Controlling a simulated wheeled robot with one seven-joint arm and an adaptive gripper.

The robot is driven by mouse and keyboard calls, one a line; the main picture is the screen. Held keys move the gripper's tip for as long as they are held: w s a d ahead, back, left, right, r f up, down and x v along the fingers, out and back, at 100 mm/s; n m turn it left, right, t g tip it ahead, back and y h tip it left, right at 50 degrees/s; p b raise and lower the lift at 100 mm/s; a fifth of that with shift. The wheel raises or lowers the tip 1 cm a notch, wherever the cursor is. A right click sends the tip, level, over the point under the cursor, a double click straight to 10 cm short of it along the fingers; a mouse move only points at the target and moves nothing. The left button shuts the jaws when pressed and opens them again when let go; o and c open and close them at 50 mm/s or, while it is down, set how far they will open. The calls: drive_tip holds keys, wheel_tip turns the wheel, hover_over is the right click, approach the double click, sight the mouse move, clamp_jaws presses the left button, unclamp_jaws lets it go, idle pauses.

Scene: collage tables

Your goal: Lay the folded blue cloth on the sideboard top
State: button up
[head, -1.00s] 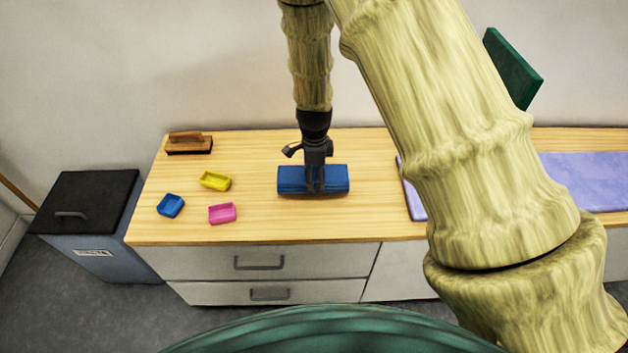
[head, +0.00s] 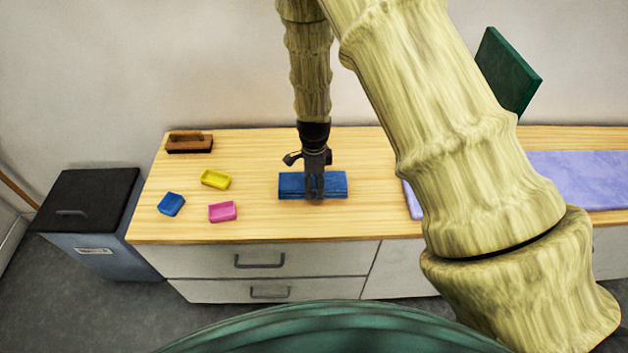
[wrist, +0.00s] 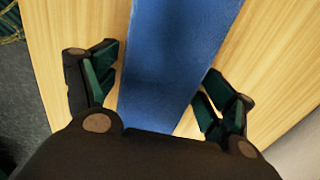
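The folded blue cloth (head: 290,187) lies flat on the sideboard top (head: 255,222), left of my large arm link. In the wrist view the cloth (wrist: 175,60) runs as a wide strip between my fingers. My gripper (head: 315,192) points straight down over the middle of the cloth. In the wrist view my gripper (wrist: 160,82) is open, its fingers spread on either side of the cloth. Bare wood shows between the left finger and the cloth; the right fingertip is very close to the cloth edge, and I cannot tell if it touches.
A lavender mat (head: 580,180) and a green panel (head: 508,72) are at right. A black-lidded bin (head: 85,200) stands beside the sideboard.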

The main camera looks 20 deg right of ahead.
sight(314, 180)
drive_tip(key=shift+r, duration=0.15)
wheel_tip(314, 180, up, 12)
drive_tip(key=b, duration=0.1)
idle(0.9)
